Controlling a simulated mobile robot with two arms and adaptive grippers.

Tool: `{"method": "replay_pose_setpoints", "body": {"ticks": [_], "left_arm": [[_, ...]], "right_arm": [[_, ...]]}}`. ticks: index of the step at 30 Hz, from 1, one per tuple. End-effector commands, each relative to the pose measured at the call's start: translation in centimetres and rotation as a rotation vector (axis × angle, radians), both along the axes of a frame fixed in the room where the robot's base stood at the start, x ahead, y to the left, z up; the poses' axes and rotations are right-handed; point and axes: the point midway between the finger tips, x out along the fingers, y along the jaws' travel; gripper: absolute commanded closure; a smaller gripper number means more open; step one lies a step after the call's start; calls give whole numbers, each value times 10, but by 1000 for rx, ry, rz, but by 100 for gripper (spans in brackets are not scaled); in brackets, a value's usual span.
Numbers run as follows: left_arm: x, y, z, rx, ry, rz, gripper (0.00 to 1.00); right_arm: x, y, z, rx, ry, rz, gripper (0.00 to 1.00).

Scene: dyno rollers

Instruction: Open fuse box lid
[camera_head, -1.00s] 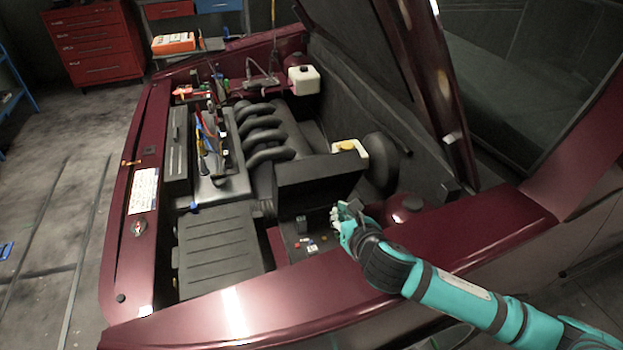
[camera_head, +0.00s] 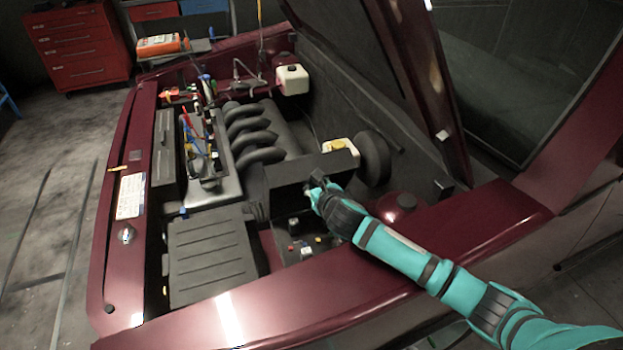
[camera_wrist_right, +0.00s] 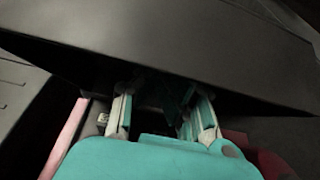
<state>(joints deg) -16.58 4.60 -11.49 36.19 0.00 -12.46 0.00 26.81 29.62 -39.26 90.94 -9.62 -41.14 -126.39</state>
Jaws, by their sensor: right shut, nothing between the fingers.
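The fuse box (camera_head: 291,256) is in the engine bay at the near right, with small coloured fuses showing inside. Its black lid (camera_head: 292,180) stands raised at the back of the box, tilted up. My right gripper (camera_head: 313,188) is shut and empty at the lid's lower front edge. The lid fills the upper part of the right wrist view (camera_wrist_right: 150,40). The fingers (camera_wrist_right: 160,108) point towards its dark underside, and their tips are in shadow. I cannot tell whether they touch the lid. My left gripper is out of view.
The maroon fender (camera_head: 400,245) lies under my right arm. A flat black cover (camera_head: 208,255) is left of the fuse box. Black curved pipes (camera_head: 250,130), a white reservoir (camera_head: 292,79) and the propped hood (camera_head: 415,80) are beyond.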

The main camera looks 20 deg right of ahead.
Motion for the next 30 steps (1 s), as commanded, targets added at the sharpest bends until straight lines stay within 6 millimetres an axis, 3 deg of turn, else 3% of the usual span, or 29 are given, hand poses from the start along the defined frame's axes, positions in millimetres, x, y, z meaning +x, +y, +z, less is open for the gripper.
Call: {"method": "replay_pose_setpoints", "body": {"ticks": [5,17,23,30], "left_arm": [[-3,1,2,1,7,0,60],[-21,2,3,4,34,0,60],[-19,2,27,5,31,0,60],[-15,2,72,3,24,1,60]], "right_arm": [[9,1,4,0,0,0,100],[10,0,5,0,5,0,100],[19,0,15,-3,49,-1,100],[42,0,23,-9,180,-3,100]]}}
